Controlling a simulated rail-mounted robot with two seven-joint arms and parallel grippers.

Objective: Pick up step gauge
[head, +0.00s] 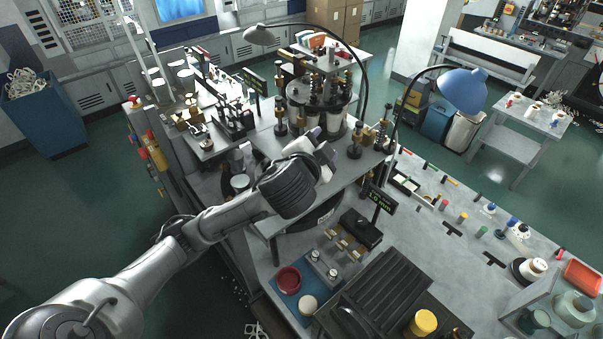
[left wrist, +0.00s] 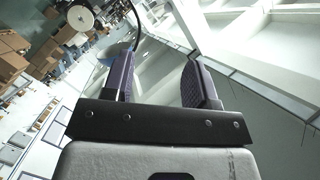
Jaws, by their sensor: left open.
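My left arm reaches in from the left in the head view. My left gripper (head: 322,142) is raised over the machine table, near the round machine's turret (head: 318,95). In the left wrist view the left gripper (left wrist: 160,80) shows two purple-padded fingers spread apart with nothing between them. A row of small brass blocks (head: 346,243), possibly the step gauge, sits on the bench in front of a black block (head: 361,229). It is well below and apart from the gripper in the picture. I cannot tell for sure which thing is the step gauge. My right gripper is not in view.
A small display reading about 1.0 mm (head: 381,198) stands by the black block. A blue mat (head: 288,311) holds a red dish (head: 288,280). A dark ribbed tray (head: 372,295) is at the front. Two curved lamps, one blue (head: 463,91), overhang the bench.

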